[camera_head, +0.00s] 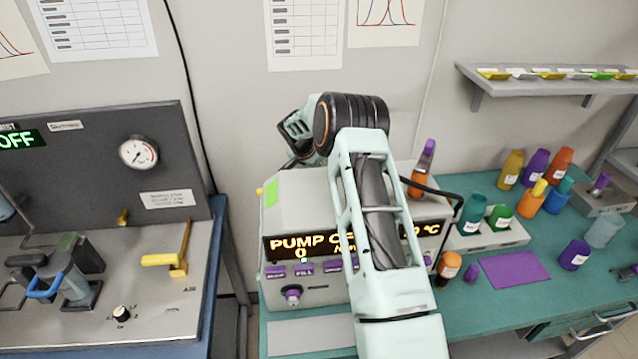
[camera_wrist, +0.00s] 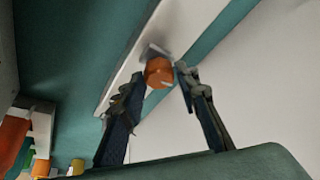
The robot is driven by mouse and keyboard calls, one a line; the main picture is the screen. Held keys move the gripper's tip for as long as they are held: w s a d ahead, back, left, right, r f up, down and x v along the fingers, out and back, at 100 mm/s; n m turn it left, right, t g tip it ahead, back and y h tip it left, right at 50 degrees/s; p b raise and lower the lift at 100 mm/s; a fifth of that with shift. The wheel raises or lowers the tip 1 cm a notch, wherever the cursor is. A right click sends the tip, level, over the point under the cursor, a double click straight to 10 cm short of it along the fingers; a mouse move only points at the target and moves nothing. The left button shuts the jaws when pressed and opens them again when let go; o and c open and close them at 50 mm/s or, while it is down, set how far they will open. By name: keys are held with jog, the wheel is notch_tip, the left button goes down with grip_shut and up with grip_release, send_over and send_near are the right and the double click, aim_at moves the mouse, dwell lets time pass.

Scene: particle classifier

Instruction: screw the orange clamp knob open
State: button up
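The orange clamp knob (camera_wrist: 159,72) shows in the wrist view, a short cylinder in front of a pale bar with a grey piece behind it. My gripper (camera_wrist: 160,78) is open, with one dark finger on each side of the knob in the picture. Narrow gaps show beside the knob; I cannot tell how far the fingertips reach along it. In the head view my gripper (camera_head: 297,130) is partly hidden by my wrist, above and behind the pump unit (camera_head: 325,215), and I cannot make out the knob there.
The pump unit stands on a teal bench (camera_head: 520,320) right of a grey panel with a gauge (camera_head: 139,152). A black hose (camera_head: 450,192) arches from its right end. An orange bottle with a purple top (camera_head: 416,186) stands behind it. Several bottles crowd the right side.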

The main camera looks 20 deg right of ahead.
jog(key=c, duration=0.6)
